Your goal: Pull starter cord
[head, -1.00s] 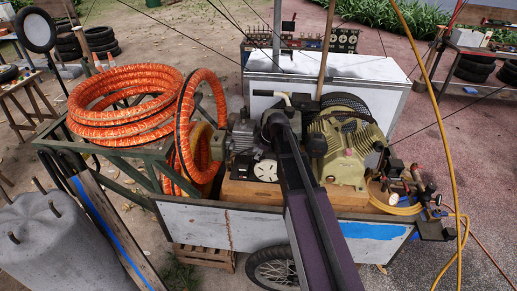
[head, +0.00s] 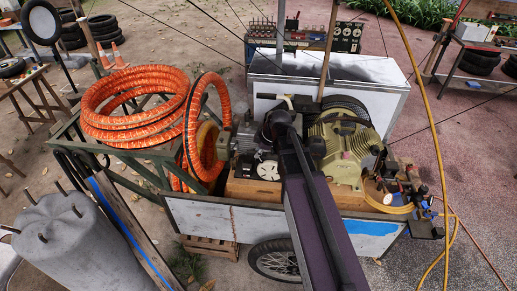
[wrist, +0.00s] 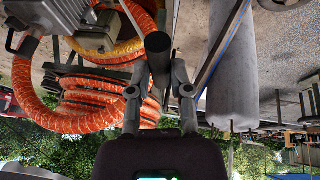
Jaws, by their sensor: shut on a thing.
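The engine (head: 245,140) sits on the cart, with a white-bladed round starter face (head: 267,170) at its front. My gripper (head: 277,130) is in front of the engine in the head view; my dark arm hides part of the engine. In the wrist view, which is upside down, my gripper (wrist: 158,80) is shut on a dark cylindrical handle (wrist: 158,45), its round end showing between the fingers. I cannot make out the cord itself in either view.
Orange hose coils (head: 135,125) lie on the cart's left rack. A yellow-green compressor (head: 345,150) stands right of my arm. A yellow hose (head: 425,90) hangs at the right. A grey cylinder (head: 65,245) stands front left, beside a blue-striped post (head: 125,225).

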